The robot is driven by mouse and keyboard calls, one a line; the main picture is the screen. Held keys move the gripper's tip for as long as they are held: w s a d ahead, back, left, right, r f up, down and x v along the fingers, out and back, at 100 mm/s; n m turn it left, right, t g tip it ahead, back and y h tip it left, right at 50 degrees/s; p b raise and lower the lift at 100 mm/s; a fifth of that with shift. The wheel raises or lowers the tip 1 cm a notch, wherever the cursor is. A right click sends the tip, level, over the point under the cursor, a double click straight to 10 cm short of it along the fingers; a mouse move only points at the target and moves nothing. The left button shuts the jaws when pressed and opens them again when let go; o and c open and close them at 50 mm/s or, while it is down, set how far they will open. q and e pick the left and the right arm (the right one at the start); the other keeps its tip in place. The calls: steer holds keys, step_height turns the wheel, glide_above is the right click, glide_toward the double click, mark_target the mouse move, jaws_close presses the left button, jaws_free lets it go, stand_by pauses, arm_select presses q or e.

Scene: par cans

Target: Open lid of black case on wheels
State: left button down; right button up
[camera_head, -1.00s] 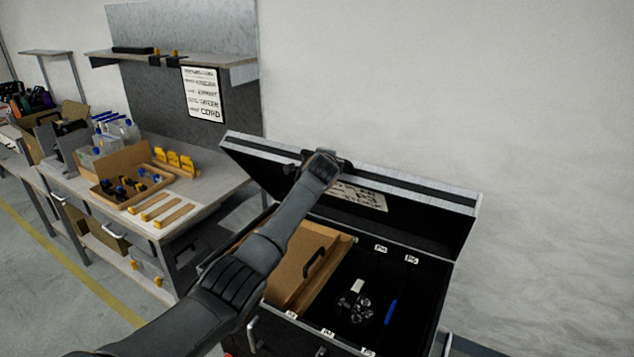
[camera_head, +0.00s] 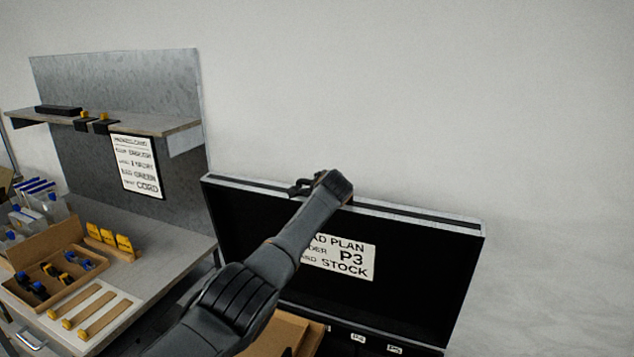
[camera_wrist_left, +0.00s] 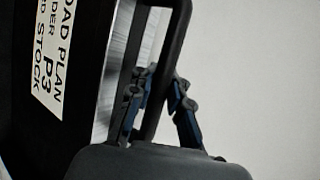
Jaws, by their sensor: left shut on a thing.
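The lid (camera_head: 410,270) of the black case stands raised and close to upright, its dark inside facing me, with a metal rim (camera_head: 425,219). A white label (camera_head: 346,258) reading "P3" and "STOCK" is on its inside; my arm covers part of it. My left gripper (camera_head: 310,186) is at the lid's top edge, shut on a dark bar-like handle, which shows between the fingers in the left wrist view (camera_wrist_left: 160,100). The case body (camera_head: 372,345) shows only at the bottom, with a cardboard piece (camera_head: 285,338) inside. My right gripper is not in view.
A workbench (camera_head: 165,250) stands left of the case, holding a cardboard tray (camera_head: 50,262) of small parts and yellow-ended strips (camera_head: 95,310). A shelf (camera_head: 140,122) hangs on the grey back panel. The wall behind the lid is bare.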

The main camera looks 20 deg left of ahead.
arm_select(q)
steer(key=shift+w+r, duration=0.3)
steer(key=shift+w, duration=0.05)
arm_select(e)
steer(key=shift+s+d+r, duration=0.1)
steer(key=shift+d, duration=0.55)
arm_select(q)
steer(key=c, duration=1.3)
jaws_free()
steer(key=shift+s+r, duration=0.1)
steer(key=shift+s, duration=0.05)
steer(key=shift+s+d, duration=0.1)
steer(key=shift+s, duration=0.05)
steer(key=shift+v, duration=0.9)
steer(key=v, duration=1)
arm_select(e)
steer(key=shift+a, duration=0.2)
arm_select(q)
steer(key=shift+s, duration=0.1)
